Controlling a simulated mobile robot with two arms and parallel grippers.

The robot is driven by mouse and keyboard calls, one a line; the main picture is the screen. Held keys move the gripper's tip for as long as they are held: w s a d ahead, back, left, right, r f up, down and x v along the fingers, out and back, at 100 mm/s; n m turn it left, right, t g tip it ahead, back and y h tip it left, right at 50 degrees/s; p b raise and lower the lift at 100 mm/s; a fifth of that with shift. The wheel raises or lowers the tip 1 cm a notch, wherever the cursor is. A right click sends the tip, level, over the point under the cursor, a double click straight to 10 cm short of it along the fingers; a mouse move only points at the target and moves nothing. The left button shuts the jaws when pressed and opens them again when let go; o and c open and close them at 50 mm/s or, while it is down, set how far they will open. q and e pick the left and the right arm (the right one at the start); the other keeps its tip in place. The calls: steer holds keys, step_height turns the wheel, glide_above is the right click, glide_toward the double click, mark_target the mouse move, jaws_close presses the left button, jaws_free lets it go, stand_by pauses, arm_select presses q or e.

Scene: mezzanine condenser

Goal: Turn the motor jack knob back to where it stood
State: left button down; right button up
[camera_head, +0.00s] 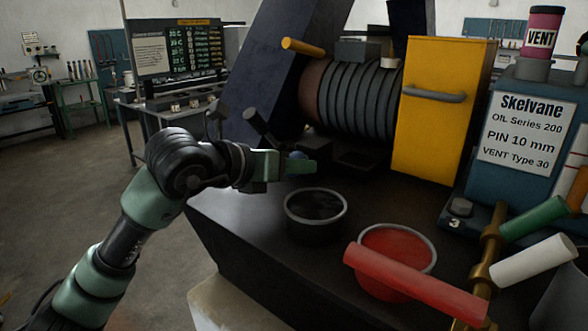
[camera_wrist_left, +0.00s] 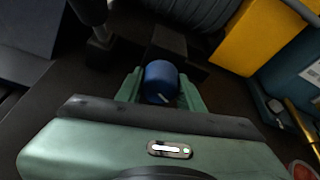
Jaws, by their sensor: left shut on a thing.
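The motor jack knob is a blue round knob (camera_wrist_left: 161,80) with a small white mark on its near edge, seen in the wrist view. My left gripper (camera_wrist_left: 162,90) has a green finger on each side of the knob and is shut on it. In the head view only a small dark blue part of the knob (camera_head: 297,154) shows at the green fingertips of my left gripper (camera_head: 293,164). The fingers hide most of it and its base there. My right gripper is in neither view.
A ribbed grey motor (camera_head: 350,98) and a yellow panel (camera_head: 438,110) stand behind. A dark bowl (camera_head: 317,216) and a red bowl (camera_head: 398,246) with a red handle (camera_head: 415,284) across it stand in front. Brass pipework (camera_head: 487,250) is at right.

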arm_select(q)
steer(key=c, duration=1.2)
jaws_free()
steer(key=shift+s+a, duration=0.2)
steer(key=b+v, duration=0.2)
steer(key=v, duration=0.4)
steer(key=shift+s+a+r, duration=0.1)
steer(key=shift+a, duration=0.05)
steer(key=shift+s+a+r, duration=0.2)
steer(key=shift+s, duration=0.15)
